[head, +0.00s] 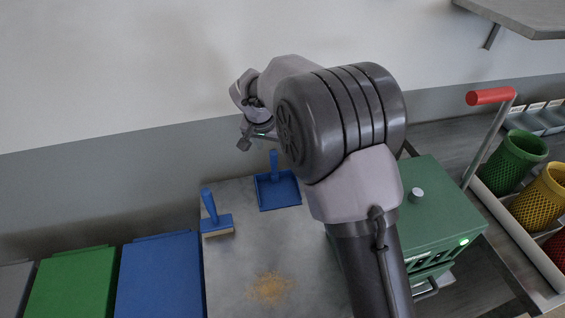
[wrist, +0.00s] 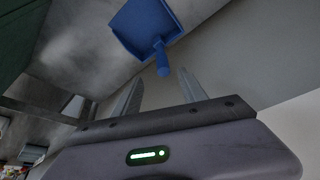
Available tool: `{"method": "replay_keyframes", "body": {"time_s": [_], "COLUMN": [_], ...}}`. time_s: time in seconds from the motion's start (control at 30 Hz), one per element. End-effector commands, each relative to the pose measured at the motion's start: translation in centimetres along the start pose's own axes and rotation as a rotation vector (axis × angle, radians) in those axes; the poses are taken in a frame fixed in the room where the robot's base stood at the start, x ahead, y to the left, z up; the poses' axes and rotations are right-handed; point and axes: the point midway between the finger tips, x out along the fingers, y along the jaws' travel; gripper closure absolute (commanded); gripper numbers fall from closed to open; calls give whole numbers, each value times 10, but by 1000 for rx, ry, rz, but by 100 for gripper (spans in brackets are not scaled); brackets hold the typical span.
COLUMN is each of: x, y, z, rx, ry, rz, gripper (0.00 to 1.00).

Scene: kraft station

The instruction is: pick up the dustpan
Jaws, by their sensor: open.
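The blue dustpan (head: 278,191) lies at the back of the grey table (head: 237,262), its handle pointing up in the head view. It also shows at the top of the wrist view (wrist: 143,27), with its handle (wrist: 161,58) reaching down toward the gap between my fingers. My gripper (wrist: 158,90) is open and empty, apart from the handle. In the head view my gripper (head: 246,141) is small and partly hidden, above and to the left of the dustpan.
A blue hand brush (head: 217,226) stands left of the dustpan. A pile of tan crumbs (head: 270,289) lies at the front of the table. A green box (head: 440,205) stands to the right. Blue (head: 160,278) and green (head: 72,284) lids are at the left.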

Motion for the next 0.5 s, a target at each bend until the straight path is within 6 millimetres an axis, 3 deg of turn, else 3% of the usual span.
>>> {"method": "replay_keyframes", "body": {"time_s": [0.03,0.2,0.5], "x": [22,71,119], "y": [1,1,-2], "z": [4,3,1], "rx": [1,1,2], "ry": [-4,-3,-2], "rz": [3,3,1], "gripper": [50,50,50]}}
